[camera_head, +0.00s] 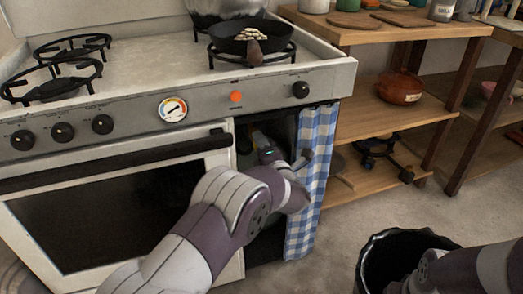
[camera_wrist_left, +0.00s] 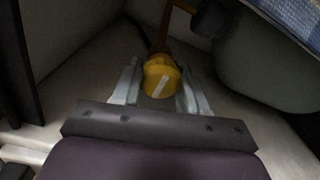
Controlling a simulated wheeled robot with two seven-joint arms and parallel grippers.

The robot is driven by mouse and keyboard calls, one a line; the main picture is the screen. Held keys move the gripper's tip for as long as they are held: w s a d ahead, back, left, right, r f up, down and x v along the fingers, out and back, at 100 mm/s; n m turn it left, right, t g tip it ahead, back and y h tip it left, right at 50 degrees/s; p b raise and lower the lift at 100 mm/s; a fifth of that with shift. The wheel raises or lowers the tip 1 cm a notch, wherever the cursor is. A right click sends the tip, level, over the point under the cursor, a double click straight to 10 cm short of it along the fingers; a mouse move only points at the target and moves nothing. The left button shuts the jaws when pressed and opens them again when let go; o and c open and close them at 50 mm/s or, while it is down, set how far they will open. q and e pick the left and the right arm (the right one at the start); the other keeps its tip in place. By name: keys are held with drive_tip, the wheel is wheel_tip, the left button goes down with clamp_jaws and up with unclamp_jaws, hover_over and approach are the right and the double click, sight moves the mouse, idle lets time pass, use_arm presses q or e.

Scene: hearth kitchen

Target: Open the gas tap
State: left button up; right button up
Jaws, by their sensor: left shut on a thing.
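The gas tap shows in the left wrist view as a round yellow knob (camera_wrist_left: 158,78) with a pale stripe set at a slant. My left gripper (camera_wrist_left: 160,88) is shut on the knob, a grey finger on each side of it. A brownish pipe (camera_wrist_left: 163,22) runs up behind the knob. In the head view my left arm reaches into the dark open compartment at the stove's right end. My left gripper (camera_head: 262,150) is small and partly hidden there, and the tap cannot be made out. My right arm enters at the lower right; its gripper is outside the picture.
A blue checked curtain (camera_head: 312,170) hangs at the compartment's right side. A rounded grey-green body (camera_wrist_left: 265,65) stands close right of the tap. The stove (camera_head: 190,75) carries a pan (camera_head: 237,40). Wooden shelves (camera_head: 390,112) stand to the right, and a black bin (camera_head: 385,260) on the floor.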

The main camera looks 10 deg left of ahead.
use_arm(q)
drive_tip(key=shift+f+n, duration=0.15)
drive_tip(key=shift+n, duration=0.15)
drive_tip(key=o, duration=1.1)
drive_tip(key=shift+s, duration=0.1)
drive_tip(key=shift+c, duration=0.2)
drive_tip(key=shift+s+d, duration=0.15)
drive_tip(key=shift+s, duration=0.05)
drive_tip(key=p+v, duration=0.4)
drive_tip(key=v, duration=0.8)
drive_tip(key=shift+p, duration=0.4)
